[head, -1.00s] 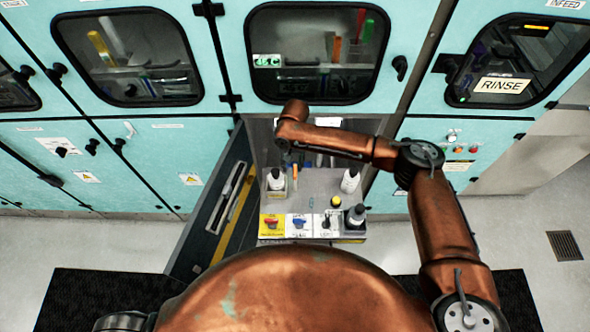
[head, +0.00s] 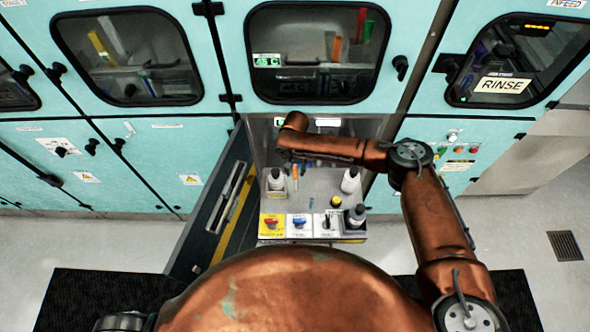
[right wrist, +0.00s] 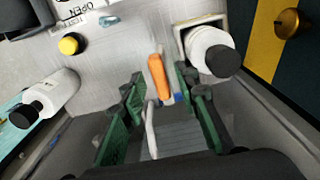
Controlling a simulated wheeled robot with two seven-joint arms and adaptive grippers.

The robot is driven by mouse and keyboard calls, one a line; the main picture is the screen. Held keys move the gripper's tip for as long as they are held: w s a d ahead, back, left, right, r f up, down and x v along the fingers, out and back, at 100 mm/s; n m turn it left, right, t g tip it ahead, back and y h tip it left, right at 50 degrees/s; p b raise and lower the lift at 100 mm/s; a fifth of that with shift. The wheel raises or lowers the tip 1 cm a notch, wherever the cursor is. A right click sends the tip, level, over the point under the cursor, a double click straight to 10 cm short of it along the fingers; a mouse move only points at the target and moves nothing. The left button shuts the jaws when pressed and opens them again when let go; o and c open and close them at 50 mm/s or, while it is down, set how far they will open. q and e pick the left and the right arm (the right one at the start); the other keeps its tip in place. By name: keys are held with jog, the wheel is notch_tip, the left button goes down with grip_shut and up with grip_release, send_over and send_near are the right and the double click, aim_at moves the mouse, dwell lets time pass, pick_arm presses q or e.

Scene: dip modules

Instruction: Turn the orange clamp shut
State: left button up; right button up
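The orange clamp (right wrist: 157,78) has a long orange handle. In the right wrist view it stands between the two green finger pads of my right gripper (right wrist: 160,84). The fingers are apart, with a gap on each side of the handle. A pale metal rod (right wrist: 150,127) lies below it between the fingers. In the head view the clamp (head: 295,171) is a small orange upright piece at the back of the grey worktop, and my right forearm reaches over that area. The right fingers are hard to make out there. My left gripper is not in view.
A white bottle (right wrist: 210,48) in a square holder stands close beside the right finger. Another white bottle (right wrist: 52,93) and a yellow button (right wrist: 69,44) lie to the left. A control panel with a red knob (head: 271,223) is at the worktop's front. An open dark door (head: 212,212) flanks its left.

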grip_shut()
jog(key=shift+r+n, duration=0.1)
jog(key=shift+n, duration=0.2)
dwell(0.3)
jog(key=n+p, duration=0.2)
jog(key=shift+s+n, duration=0.1)
jog(key=shift+n, duration=0.2)
jog(key=n+p, duration=0.1)
jog(key=n, duration=0.3)
jog(key=shift+n, duration=0.3)
jog(key=n+p, duration=0.1)
jog(key=n, duration=0.4)
jog(key=shift+a, duration=0.1)
jog(key=n, duration=0.5)
